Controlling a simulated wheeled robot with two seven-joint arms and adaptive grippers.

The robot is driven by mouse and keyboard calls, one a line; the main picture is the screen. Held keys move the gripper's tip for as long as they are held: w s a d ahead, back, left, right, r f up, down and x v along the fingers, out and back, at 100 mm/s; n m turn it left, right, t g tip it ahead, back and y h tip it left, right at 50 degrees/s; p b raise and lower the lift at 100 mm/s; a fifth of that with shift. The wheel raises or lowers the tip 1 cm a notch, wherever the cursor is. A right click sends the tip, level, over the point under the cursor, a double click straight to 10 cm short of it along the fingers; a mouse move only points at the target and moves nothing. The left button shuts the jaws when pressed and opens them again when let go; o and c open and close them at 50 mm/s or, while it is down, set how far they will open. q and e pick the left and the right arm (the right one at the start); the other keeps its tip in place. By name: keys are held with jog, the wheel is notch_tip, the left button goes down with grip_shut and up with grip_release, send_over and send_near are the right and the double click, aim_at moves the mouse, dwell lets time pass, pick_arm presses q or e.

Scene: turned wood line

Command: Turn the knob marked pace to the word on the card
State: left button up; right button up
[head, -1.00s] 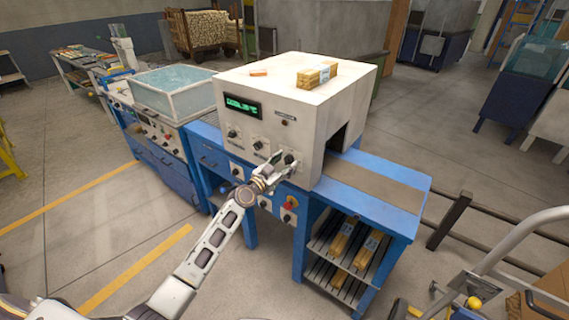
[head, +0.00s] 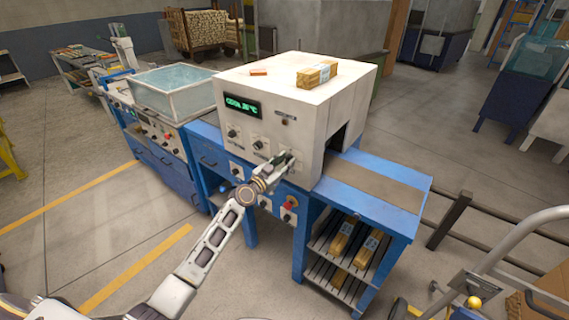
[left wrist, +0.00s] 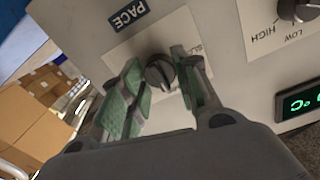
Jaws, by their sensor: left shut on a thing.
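The dark round pace knob (left wrist: 160,73) shows in the left wrist view, on a pale plate under a blue PACE label (left wrist: 128,15). Letters beginning "SL" show on the plate beside a finger; the rest of its wording is hidden. My left gripper (left wrist: 158,88) has its green-padded fingers on either side of the knob and is shut on it. In the head view my left gripper (head: 279,166) is at the lower right of the white machine's front (head: 250,135) and hides the knob. No word card is readable. My right gripper is out of view.
Another knob (left wrist: 300,9), marked LOW and HIGH, is close by in the left wrist view. A green display (head: 242,106) is above the controls. A red button (head: 291,202) sits below my gripper. A wrapped wood bundle (head: 316,74) lies on the machine top.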

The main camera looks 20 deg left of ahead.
pick_arm(q)
jog(key=shift+n, duration=0.6)
jog(key=n, duration=1.6)
jog(key=shift+a+n, duration=0.1)
jog(key=shift+n, duration=0.2)
dwell(0.3)
jog(key=o, duration=1)
jog(key=shift+v, duration=6)
